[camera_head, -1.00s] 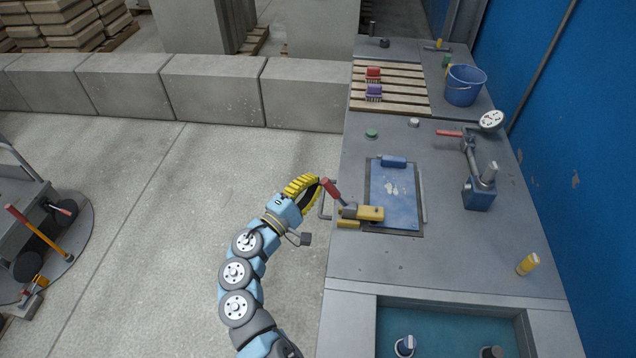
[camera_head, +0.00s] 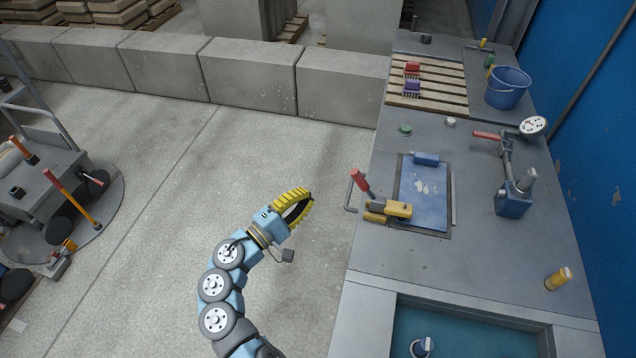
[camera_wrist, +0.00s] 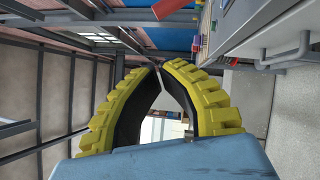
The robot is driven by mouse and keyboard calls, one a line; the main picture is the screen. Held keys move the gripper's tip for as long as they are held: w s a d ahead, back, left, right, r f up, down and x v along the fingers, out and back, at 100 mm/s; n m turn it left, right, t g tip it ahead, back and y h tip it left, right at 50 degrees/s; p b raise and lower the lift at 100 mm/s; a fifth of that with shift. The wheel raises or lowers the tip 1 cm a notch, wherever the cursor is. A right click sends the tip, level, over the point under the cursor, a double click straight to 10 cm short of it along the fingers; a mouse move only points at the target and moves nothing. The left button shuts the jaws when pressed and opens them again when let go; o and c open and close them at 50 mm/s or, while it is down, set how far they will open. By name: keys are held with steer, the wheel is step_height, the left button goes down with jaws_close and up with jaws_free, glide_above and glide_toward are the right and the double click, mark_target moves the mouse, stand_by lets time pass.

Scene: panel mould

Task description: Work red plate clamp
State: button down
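The clamp has a yellow arm (camera_head: 398,209) lying over the near left edge of the blue plate (camera_head: 424,192). Its red handle (camera_head: 360,182) stands up, tilted to the left, at the table's left side. My gripper (camera_head: 308,200), with yellow ribbed fingers, is left of the handle, apart from it, over the floor. In the wrist view the fingertips (camera_wrist: 161,67) come together with nothing held between them. A red bar shows beyond them at the top of the wrist view (camera_wrist: 143,18); I cannot tell for sure that it is the handle.
A grey metal rail (camera_head: 350,191) sticks out at the table's left edge beside the clamp. A post with a red lever (camera_head: 488,135) and a blue bucket (camera_head: 508,88) stand farther right and back. A trolley (camera_head: 40,185) is at far left. Floor around my gripper is clear.

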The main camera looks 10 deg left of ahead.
steer(key=shift+v, duration=1.1)
steer(key=shift+w, duration=0.1)
